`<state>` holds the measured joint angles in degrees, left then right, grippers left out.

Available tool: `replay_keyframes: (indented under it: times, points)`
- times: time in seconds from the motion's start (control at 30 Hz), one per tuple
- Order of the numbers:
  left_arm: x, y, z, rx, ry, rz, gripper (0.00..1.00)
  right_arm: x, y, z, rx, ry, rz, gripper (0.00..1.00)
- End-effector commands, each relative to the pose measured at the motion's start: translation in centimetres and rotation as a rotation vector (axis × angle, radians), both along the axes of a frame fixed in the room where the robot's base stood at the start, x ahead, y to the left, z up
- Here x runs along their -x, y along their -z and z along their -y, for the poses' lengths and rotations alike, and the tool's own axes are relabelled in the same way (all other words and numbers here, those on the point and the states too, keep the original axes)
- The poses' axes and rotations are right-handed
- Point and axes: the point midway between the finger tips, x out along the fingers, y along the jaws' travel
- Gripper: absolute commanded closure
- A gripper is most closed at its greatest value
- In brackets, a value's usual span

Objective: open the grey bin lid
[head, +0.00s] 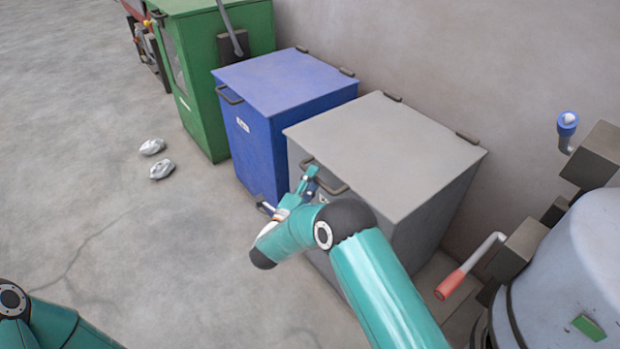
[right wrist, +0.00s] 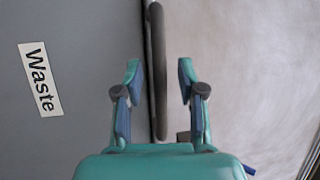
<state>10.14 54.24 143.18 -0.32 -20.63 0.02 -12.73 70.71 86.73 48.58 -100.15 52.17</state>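The grey bin (head: 430,205) stands against the wall, with its flat grey lid (head: 385,137) shut. A dark bar handle (head: 336,187) sits at the lid's front edge. My right gripper (head: 308,181) is at the handle, in front of the bin. In the right wrist view, my right gripper (right wrist: 160,88) is open, and the handle (right wrist: 157,60) runs between its two fingers with gaps on both sides. The bin front (right wrist: 75,120) carries a "Waste" label (right wrist: 40,79). Only a piece of my left arm shows at the lower left; its gripper is out of view.
A blue bin (head: 285,85) with its lid shut stands left of the grey one, and a green cabinet (head: 205,70) beyond it. A grey drum machine (head: 575,270) with a red-handled crank (head: 450,284) is at right. Two pale crumpled things (head: 162,169) lie on open floor.

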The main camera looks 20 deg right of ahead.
Motion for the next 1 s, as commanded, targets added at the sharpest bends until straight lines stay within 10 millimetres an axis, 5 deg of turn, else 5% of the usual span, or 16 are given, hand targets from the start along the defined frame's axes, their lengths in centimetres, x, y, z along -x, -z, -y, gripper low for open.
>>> replay_keyframes:
  times: [0.13, 0.37, 0.67, 0.7, 0.8, 1.0]
  points:
    - [0.0, 0.0, 0.0, 0.0, 0.0, 0.0, 0.6, 0.3, 0.1, 0.9, 0.0, 0.016, -0.001, 0.62]
    - [0.0, 0.0, 0.0, 0.0, 0.0, 0.0, 0.6, 0.4, 0.1, 1.2, 0.001, 0.021, -0.001, 1.0]
    - [0.0, 0.0, 0.0, 0.0, 0.0, 0.0, 0.6, 0.5, 0.1, 1.3, 0.0, 0.023, -0.003, 1.0]
    - [0.0, 0.0, 0.1, 0.0, 0.002, 0.0, 0.6, 0.4, 0.1, -0.6, 0.0, 0.019, -0.002, 1.0]
    - [0.0, -0.2, 0.0, 0.0, 0.0, 0.0, 0.6, 0.4, -0.2, 0.4, -0.003, 0.015, -0.005, 1.0]
    - [0.0, -1.5, 0.0, 0.0, 0.0, 0.0, 0.6, 0.1, -2.7, 0.3, -0.04, 0.004, -0.013, 1.0]
